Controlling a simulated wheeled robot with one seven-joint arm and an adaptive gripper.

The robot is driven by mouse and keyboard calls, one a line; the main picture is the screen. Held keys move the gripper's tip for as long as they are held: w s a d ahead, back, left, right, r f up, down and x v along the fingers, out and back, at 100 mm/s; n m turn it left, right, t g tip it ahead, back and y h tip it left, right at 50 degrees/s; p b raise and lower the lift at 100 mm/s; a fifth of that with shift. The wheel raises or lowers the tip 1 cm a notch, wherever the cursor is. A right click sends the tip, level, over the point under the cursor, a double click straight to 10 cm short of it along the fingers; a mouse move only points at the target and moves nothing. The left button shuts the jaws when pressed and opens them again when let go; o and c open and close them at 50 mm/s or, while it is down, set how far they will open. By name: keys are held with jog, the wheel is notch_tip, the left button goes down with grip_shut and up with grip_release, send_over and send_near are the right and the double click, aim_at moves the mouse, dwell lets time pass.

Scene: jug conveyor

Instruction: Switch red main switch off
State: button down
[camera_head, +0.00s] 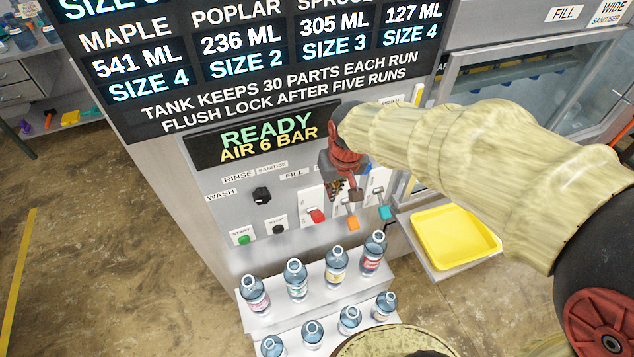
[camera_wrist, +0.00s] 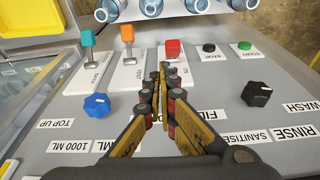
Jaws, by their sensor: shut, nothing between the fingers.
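The red switch (camera_head: 316,215) sits on a white plate on the sloped grey control panel, right of the stop button. In the wrist view the red switch (camera_wrist: 173,48) shows just beyond my fingertips, slightly to the right. My gripper (camera_wrist: 163,68) is shut and empty, its fingertips over or beside the switch's white plate. I cannot tell whether they touch the plate. In the head view my gripper (camera_head: 347,185) hangs over the panel and hides part of it. The display (camera_head: 265,135) above reads READY, AIR 6 BAR.
An orange lever (camera_wrist: 127,33) and a teal lever (camera_wrist: 87,40) stand left of the fingers in the wrist view. A blue knob (camera_wrist: 96,106) and black knob (camera_wrist: 257,94) flank them. Several bottles (camera_head: 297,279) stand below the panel, and a yellow tray (camera_head: 455,240) is to the right.

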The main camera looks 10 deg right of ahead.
aim_at(318, 211)
jog(key=shift+g, duration=0.5)
jog(key=w+a+f+p, duration=0.1)
jog(key=p, duration=0.1)
jog(key=w+a+f+p, duration=0.1)
jog(key=w+a, duration=0.1)
jog(key=shift+w+p, duration=0.25)
jog(key=shift+p, duration=0.1)
jog(key=shift+f, duration=0.1)
jog(key=f, duration=0.3)
jog(key=w+f, duration=0.1)
jog(key=f, duration=0.5)
jog(key=shift+w+a+f, duration=0.15)
jog(key=shift+w+f, duration=0.2)
jog(key=shift+b, duration=0.3)
jog(key=shift+s+f+n+t+b, duration=0.15)
jog(key=shift+s+n+t+b, duration=0.15)
jog(key=shift+t+b, duration=0.15)
